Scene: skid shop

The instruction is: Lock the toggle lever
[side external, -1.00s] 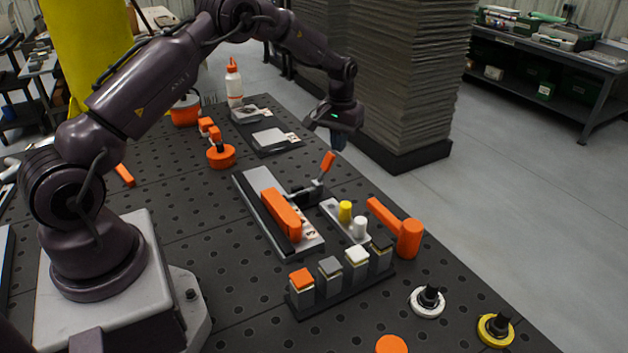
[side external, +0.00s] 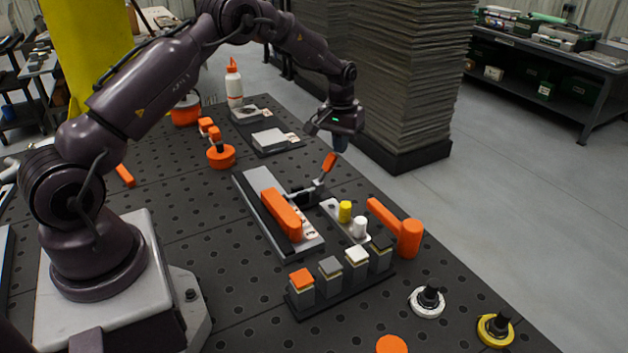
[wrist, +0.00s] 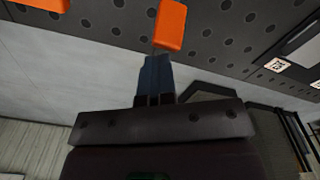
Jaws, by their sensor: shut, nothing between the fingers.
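The toggle lever (side external: 328,162) has an orange grip and stands tilted up from its clamp (side external: 306,192) near the table's far edge. An orange bar (side external: 281,214) lies on the grey fixture plate (side external: 254,187) beside the clamp. My gripper (side external: 341,148) is shut and empty, just above and to the right of the lever's orange tip. In the wrist view, my closed blue fingers (wrist: 156,72) point at the orange grip (wrist: 171,25), close to its end. I cannot tell whether they touch it.
A small plate with a yellow peg (side external: 345,211) and a white peg (side external: 359,227) sits near the clamp. An orange mallet (side external: 408,236) lies to its right. A rack of several capped blocks (side external: 330,281) stands in front.

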